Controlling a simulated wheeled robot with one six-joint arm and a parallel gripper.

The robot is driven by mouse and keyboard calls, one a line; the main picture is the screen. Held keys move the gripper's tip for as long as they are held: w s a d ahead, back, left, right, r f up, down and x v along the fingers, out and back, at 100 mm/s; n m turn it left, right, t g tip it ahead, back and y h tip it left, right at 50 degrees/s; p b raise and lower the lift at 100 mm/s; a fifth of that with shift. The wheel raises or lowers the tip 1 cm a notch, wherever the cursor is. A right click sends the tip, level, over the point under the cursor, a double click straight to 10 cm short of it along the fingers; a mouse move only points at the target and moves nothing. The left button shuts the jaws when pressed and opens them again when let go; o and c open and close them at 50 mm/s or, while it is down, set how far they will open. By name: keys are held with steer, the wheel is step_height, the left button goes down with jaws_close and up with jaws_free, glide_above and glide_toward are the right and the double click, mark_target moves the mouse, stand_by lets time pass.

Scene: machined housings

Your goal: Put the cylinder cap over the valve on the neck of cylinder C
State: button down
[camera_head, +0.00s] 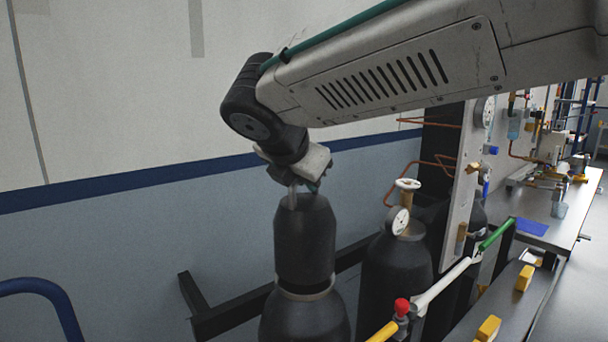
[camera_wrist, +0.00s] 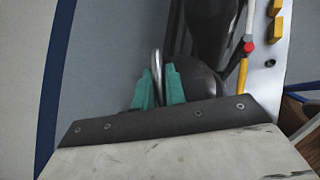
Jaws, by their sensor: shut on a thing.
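The dark cylinder cap (camera_head: 304,238) stands upright over the neck of the left dark gas cylinder (camera_head: 304,320). A pale ring shows where the cap's lower edge meets the cylinder's shoulder. I cannot see whether the cap is fully seated, and no letter marking cylinder C is readable. The valve under the cap is hidden. My gripper (camera_head: 302,187) is above the cap, shut on its metal loop. In the wrist view, the green fingertips of my gripper (camera_wrist: 159,92) sit on both sides of the loop (camera_wrist: 156,66), with the cap's dark dome (camera_wrist: 200,78) beyond.
A second dark cylinder (camera_head: 394,285) with a gauge (camera_head: 398,221) and pale handwheel (camera_head: 407,184) stands close on the right. A dark rail (camera_head: 235,318) runs behind the cylinders. A red-knobbed pipe (camera_head: 402,306) is at the front right. A blue tube (camera_head: 45,287) is at left.

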steer(key=shift+f, duration=0.85)
steer(key=c, duration=1.4)
jaws_free()
steer(key=shift+o, duration=0.2)
steer(key=shift+f, duration=0.1)
steer(key=v, duration=0.8)
steer(key=shift+w+d, duration=0.1)
